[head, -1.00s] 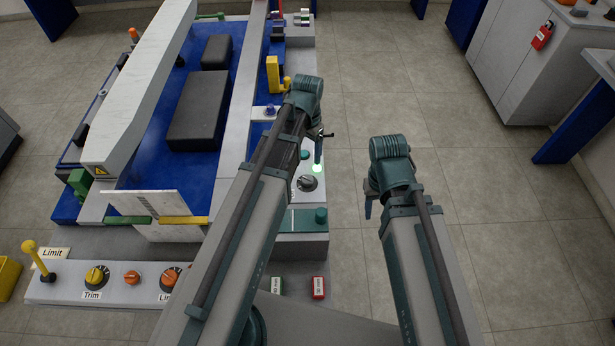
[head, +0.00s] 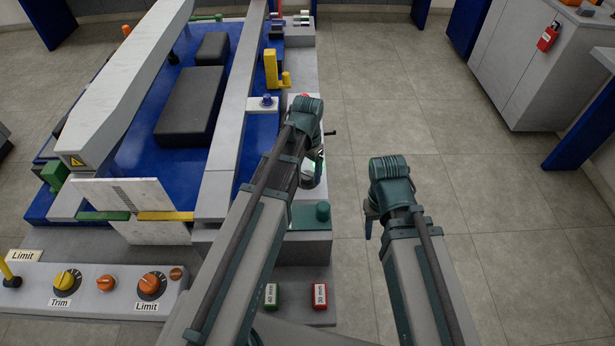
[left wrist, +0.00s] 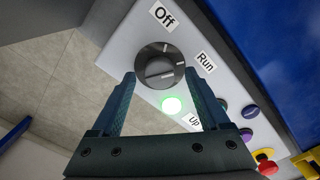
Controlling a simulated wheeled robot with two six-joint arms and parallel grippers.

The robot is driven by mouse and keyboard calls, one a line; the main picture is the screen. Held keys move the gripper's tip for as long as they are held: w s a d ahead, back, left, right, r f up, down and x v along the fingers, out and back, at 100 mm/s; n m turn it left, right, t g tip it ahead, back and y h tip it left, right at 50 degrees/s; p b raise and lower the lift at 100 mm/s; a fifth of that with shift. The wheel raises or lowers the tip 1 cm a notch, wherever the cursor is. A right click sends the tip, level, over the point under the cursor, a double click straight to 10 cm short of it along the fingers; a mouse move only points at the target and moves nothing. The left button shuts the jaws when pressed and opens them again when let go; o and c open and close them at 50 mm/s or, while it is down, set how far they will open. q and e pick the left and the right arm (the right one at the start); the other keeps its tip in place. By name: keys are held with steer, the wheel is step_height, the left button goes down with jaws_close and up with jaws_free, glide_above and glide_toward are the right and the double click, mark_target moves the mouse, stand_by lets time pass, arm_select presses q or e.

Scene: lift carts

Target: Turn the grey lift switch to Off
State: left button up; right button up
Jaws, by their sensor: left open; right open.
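The grey lift switch (left wrist: 160,66) is a round dark grey knob on a pale panel (left wrist: 121,50) in the left wrist view. Labels Off (left wrist: 163,14), Run (left wrist: 205,62) and Up (left wrist: 193,121) stand around it. I cannot tell for sure which label its pointer faces. My left gripper (left wrist: 161,76) is open, with one finger on either side of the knob's near part; contact is not clear. In the head view my left arm hides the switch. My right gripper (head: 371,218) hangs over bare floor, away from the panel, its fingers mostly hidden.
A green lamp (left wrist: 172,105) glows beside the switch. A purple button (left wrist: 250,111) and a red-and-yellow stop button (left wrist: 265,160) are nearby. Orange Limit (head: 151,286) and yellow Trim (head: 66,281) knobs sit at front left. Floor right of the cart is clear.

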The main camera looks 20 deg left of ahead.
arm_select(q)
jaws_close()
stand_by(0.5)
steer(key=shift+n, duration=0.3)
steer(key=n, duration=0.5)
steer(key=shift+n, duration=0.4)
steer(key=n, duration=0.5)
steer(key=shift+a, duration=0.1)
steer(key=shift+n, duration=0.4)
